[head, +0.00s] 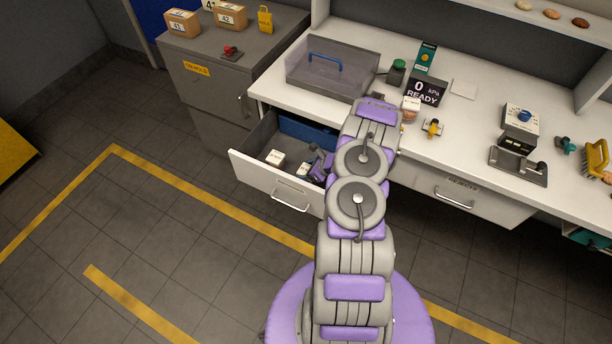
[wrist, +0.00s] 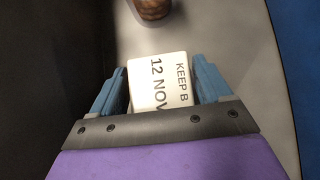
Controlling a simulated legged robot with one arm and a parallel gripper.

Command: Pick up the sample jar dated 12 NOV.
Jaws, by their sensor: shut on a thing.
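The sample jar with a white lid (wrist: 160,82) reads "KEEP B" and "12 NOV" in the wrist view. It sits between the two blue fingers of my gripper (wrist: 163,88), which is shut on it. The lid hides the jar's body. In the head view my gripper (head: 317,170) is down inside the open drawer (head: 262,171), partly hidden by my arm. A white-lidded jar (head: 303,170) shows right beside it. Another white-lidded jar (head: 275,157) stands farther left in the drawer; its label is too small to read. A brown jar body (wrist: 153,8) shows at the wrist view's top edge.
A blue bin (head: 308,131) is at the drawer's back. Above are the white bench (head: 455,122), a clear-sided box (head: 330,72) and a small jar (head: 410,108) near the "READY" display (head: 427,91). A "REJECTS" drawer (head: 465,192) is to the right.

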